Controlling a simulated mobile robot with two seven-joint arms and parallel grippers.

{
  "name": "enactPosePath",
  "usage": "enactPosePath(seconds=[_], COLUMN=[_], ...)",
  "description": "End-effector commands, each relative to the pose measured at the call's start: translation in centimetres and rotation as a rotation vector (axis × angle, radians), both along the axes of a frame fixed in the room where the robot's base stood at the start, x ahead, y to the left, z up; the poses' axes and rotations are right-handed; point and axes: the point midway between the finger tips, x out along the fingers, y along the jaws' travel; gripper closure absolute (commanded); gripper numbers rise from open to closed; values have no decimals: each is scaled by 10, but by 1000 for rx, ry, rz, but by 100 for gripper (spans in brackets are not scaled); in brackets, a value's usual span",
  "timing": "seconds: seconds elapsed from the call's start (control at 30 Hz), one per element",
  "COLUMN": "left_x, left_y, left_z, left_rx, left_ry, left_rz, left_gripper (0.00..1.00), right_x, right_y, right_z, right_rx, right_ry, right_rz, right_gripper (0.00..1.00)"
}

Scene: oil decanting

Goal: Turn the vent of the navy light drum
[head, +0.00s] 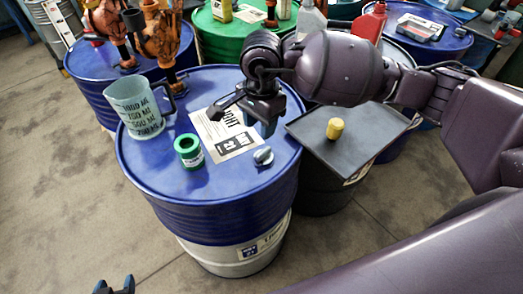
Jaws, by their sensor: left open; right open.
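The navy light drum (160,185) stands in the middle of the head view, with a blue top and a pale lower band. A paper label reading LIGHT (222,135) lies on its lid. The vent (263,157), a small grey-blue knob, sits near the lid's right front edge. My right gripper (244,117) is open above the lid, behind the vent and apart from it in the picture; it hides part of the label. My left gripper (115,288) shows only at the bottom left edge, open and away from the drum.
A dark tray (365,150) with a yellow cap (335,128) is at right. Other drums stand behind. The floor at left is clear.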

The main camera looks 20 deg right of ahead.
Motion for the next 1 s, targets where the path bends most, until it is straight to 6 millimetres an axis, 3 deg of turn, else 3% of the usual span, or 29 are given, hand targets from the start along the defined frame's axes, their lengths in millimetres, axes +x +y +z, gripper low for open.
enactPosePath(seconds=[0.27,0.7,1.0], left_x=[0,3,3], left_y=[0,0,-1], left_z=[0,2,2], left_rx=[0,0,0], left_ry=[0,-5,-6], left_rz=[0,-2,-2], left_gripper=[43,43,43], right_x=[2,2,2], right_y=[-6,-5,-5], right_z=[-19,-89,-106], right_rx=[-33,-29,-29], right_ry=[-3,-4,-7], right_rz=[2,1,3], right_gripper=[57,57,57])
